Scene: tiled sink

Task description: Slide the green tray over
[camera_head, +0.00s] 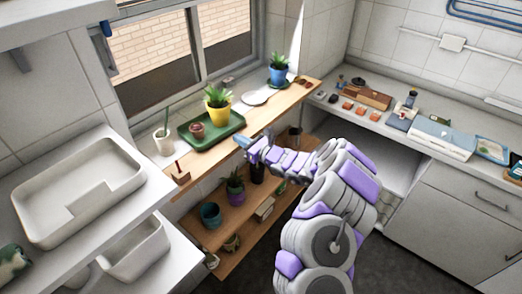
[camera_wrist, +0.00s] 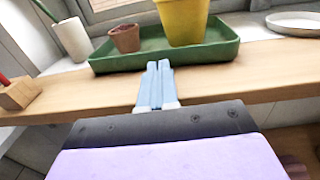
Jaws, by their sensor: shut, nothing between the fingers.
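The green tray (camera_head: 228,129) lies on the wooden shelf under the window. A yellow pot with a green plant (camera_head: 217,103) and a small brown pot (camera_head: 197,130) stand in it. In the wrist view the tray (camera_wrist: 215,53) is straight ahead, with the yellow pot (camera_wrist: 183,20) and brown pot (camera_wrist: 125,38) inside. My gripper (camera_head: 243,142) is at the tray's front right side in the head view. In the wrist view my gripper (camera_wrist: 159,68) is shut and empty, its tips at the tray's front wall. I cannot tell whether they touch it.
A white cup (camera_head: 163,142) and a small wooden block (camera_head: 180,175) stand left of the tray. A white dish (camera_head: 254,97) and a blue pot (camera_head: 278,75) are to its right. A lower shelf holds several pots.

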